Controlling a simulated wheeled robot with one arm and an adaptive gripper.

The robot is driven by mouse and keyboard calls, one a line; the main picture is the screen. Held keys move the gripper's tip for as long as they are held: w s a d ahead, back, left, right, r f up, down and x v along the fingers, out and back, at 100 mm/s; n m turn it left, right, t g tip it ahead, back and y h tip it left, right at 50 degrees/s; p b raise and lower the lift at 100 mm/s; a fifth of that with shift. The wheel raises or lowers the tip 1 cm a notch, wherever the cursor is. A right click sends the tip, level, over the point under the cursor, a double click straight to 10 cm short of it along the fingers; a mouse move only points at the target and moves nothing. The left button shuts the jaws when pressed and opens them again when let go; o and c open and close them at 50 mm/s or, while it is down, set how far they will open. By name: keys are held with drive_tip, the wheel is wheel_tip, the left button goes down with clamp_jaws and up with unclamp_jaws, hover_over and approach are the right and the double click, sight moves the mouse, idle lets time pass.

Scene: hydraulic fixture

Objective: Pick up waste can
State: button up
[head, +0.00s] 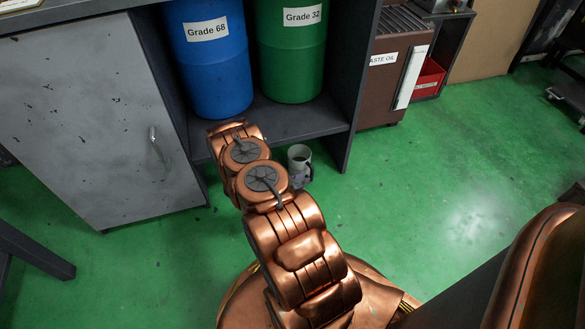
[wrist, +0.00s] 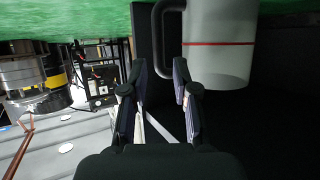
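The waste can is a pale grey cylinder with a thin red band and a black loop handle. In the wrist view the can (wrist: 220,55) fills the upper right, and its handle (wrist: 158,30) is on its left side. In the head view the can (head: 299,155) stands by the front edge of the low shelf, partly hidden by my arm. My gripper (wrist: 160,65) is open, its two dark fingers apart. In the wrist view the handle shows between and beyond the fingertips; I cannot tell whether they touch it. The head view mostly hides my gripper behind my arm.
A blue drum (head: 208,65) and a green drum (head: 291,60) stand on the shelf (head: 290,118). A grey cabinet (head: 90,120) is at left, a brown waste oil unit (head: 392,75) at right. The green floor (head: 440,190) right of the can is clear.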

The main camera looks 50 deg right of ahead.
sight(311, 175)
drive_tip(key=shift+s+d+f, duration=0.15)
drive_tip(key=shift+d+f, duration=0.15)
drive_tip(key=shift+d, duration=0.1)
drive_tip(key=b+x, duration=0.3)
drive_tip(key=x, duration=0.2)
drive_tip(key=shift+a+f, duration=0.15)
drive_tip(key=shift+f, duration=0.05)
drive_tip(key=shift+b+x, duration=0.4)
drive_tip(key=shift+x, duration=0.6)
drive_tip(key=shift+r, duration=0.15)
drive_tip(key=shift+c, duration=0.4)
clamp_jaws()
